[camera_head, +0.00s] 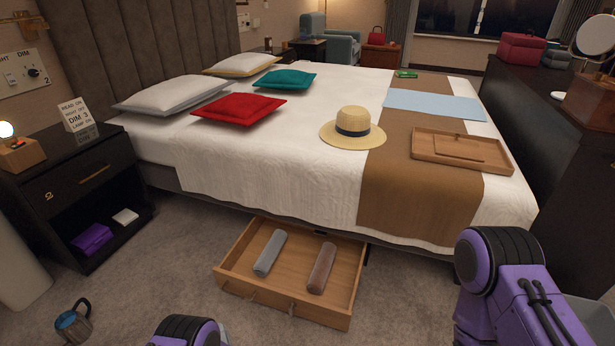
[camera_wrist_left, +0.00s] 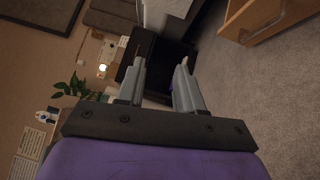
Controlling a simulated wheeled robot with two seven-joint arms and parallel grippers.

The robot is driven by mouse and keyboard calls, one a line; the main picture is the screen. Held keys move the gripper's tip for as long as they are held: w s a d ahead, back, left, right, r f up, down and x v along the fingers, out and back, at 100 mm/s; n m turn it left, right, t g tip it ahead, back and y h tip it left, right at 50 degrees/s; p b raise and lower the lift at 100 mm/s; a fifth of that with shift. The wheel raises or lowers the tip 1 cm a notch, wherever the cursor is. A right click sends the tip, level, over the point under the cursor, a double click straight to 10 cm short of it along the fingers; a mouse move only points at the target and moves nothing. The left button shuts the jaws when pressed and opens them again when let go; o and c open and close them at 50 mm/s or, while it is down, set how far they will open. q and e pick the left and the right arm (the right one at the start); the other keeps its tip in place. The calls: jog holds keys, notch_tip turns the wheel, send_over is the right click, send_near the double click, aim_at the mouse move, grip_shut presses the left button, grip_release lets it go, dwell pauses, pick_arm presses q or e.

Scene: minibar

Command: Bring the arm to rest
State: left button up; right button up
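My left gripper (camera_wrist_left: 161,78) shows in the left wrist view with its two grey fingers apart and nothing between them. In the head view, only a purple and black part of my left arm (camera_head: 188,331) shows at the bottom edge. My right arm (camera_head: 510,285) shows at the lower right of the head view, purple with a black joint. Its gripper is outside the frame.
An open wooden drawer (camera_head: 232,272) juts from under the bed (camera_head: 300,110), holding a grey roll (camera_head: 270,252) and a brown roll (camera_head: 322,268). A dark nightstand (camera_head: 75,185) stands left.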

pick_arm(q)
jog(key=s+a+r+m+g+h, duration=0.1)
jog(key=s+a+m+g+h, duration=0.2)
jog(key=s+m+g, duration=0.75)
jog(key=s+a+r+m+g+h, duration=0.15)
jog(key=s+a+m+g, duration=0.4)
jog(key=s, duration=0.95)
notch_tip(320, 180, down, 15)
jog(key=d+m+b, duration=0.2)
jog(key=b, duration=1.3)
pick_arm(e)
notch_tip(320, 180, down, 15)
pick_arm(q)
notch_tip(320, 180, up, 38)
jog(key=t+p, duration=0.1)
jog(key=p, duration=3.7)
jog(key=shift+w+a+n+t, duration=0.2)
jog(key=shift+w+n+t, duration=0.1)
jog(key=shift+w, duration=0.1)
pick_arm(e)
notch_tip(320, 180, up, 38)
jog(key=shift+w+r, duration=0.15)
jog(key=shift+w, duration=0.15)
